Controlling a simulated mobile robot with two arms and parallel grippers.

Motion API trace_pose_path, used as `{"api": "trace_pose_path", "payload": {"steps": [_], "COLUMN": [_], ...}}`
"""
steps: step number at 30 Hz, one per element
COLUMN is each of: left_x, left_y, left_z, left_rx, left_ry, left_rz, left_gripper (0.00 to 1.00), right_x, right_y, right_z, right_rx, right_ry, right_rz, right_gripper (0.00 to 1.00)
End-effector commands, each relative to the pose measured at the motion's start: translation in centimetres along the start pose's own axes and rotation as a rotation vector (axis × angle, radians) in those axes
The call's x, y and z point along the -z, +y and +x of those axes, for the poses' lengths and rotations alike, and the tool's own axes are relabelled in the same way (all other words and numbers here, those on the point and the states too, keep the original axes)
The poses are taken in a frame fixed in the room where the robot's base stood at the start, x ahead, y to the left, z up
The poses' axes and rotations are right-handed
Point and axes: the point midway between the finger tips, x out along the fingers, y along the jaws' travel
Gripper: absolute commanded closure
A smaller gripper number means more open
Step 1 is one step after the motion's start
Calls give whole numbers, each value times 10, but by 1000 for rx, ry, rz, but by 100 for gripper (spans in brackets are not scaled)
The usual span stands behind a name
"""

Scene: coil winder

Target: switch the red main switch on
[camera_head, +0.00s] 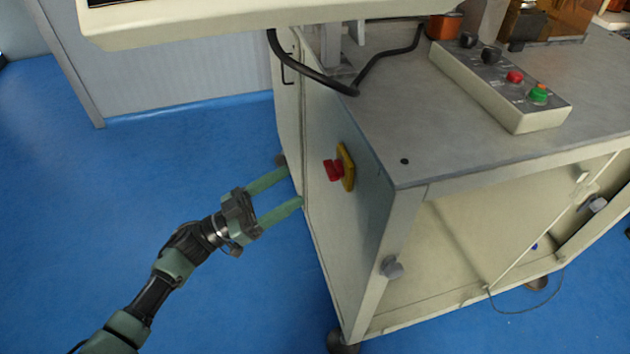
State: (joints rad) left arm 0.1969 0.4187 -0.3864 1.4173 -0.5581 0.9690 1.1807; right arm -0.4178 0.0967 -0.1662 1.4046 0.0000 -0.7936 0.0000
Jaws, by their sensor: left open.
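The red main switch (334,170) sits on a yellow plate (347,167) on the left side panel of the machine cabinet (370,210). Its red handle sticks out to the left of the plate. My left gripper (284,190) is open and empty, with its two green fingers pointing right toward the side panel. In the picture the fingertips are left of the switch and a little lower, apart from it. How far they are from the panel in depth I cannot tell. My right gripper is not in view.
A control box (500,80) with black knobs, a red button and a green button lies on the cabinet top. A screen housing (180,22) overhangs at the upper left, with a black cable (310,75) below. Blue floor (230,310) is clear to the left.

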Motion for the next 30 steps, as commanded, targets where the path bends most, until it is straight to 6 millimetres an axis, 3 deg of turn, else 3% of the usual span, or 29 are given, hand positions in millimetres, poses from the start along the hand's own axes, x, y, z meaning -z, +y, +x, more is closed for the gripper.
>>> {"api": "trace_pose_path", "payload": {"steps": [4, 18, 30], "left_x": [13, 15, 14], "left_y": [21, 28, 28], "left_z": [12, 77, 85], "left_rx": [-114, -111, -108], "left_ry": [13, 15, 13], "left_rz": [-7, -10, -11], "left_gripper": [31, 31, 34], "right_x": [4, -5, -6], "right_y": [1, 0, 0], "right_z": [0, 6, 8], "right_rx": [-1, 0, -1], "right_ry": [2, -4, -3], "right_rz": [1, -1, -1], "right_gripper": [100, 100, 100]}}
